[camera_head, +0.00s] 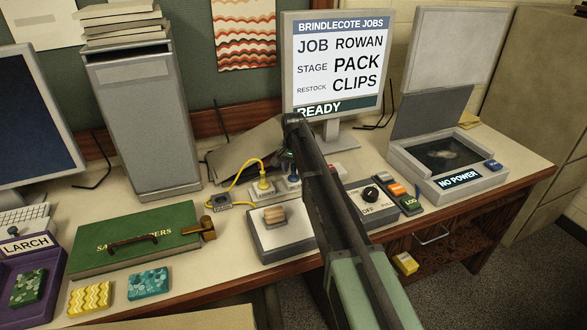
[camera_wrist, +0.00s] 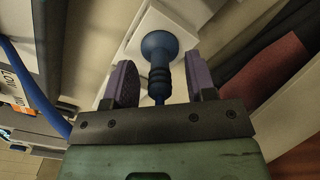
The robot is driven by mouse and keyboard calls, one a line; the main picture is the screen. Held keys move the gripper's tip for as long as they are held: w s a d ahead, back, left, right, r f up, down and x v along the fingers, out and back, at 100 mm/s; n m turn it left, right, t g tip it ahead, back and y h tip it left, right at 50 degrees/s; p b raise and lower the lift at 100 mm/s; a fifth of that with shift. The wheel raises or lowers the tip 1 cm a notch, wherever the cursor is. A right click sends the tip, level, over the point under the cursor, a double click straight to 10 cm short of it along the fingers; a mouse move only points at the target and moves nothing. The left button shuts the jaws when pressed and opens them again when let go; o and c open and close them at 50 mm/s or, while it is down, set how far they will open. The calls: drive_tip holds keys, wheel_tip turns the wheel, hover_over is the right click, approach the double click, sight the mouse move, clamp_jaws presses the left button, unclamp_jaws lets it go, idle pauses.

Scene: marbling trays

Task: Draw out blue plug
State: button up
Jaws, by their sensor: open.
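The blue plug (camera_wrist: 160,50) is in the wrist view, seated in a pale socket plate (camera_wrist: 146,20). My gripper (camera_wrist: 158,64) has its two purple-padded fingers on either side of the plug, with a visible gap at each side. The jaws are open and hold nothing. In the head view the blue plug (camera_head: 293,174) shows in part beside my arm, next to a yellow plug (camera_head: 264,184) on the same power strip. My gripper's fingertips are mostly hidden behind my arm there.
A box with a wooden knob (camera_head: 274,215), a dial box (camera_head: 371,195) and a "NO POWER" scanner-like unit (camera_head: 459,180) stand nearby. A monitor (camera_head: 336,60) reads "READY". In the wrist view a blue cable (camera_wrist: 38,88) crosses the left side.

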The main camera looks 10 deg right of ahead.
drive_tip(key=shift+f, duration=0.65)
drive_tip(key=shift+r, duration=0.15)
drive_tip(key=shift+c, duration=0.2)
clamp_jaws()
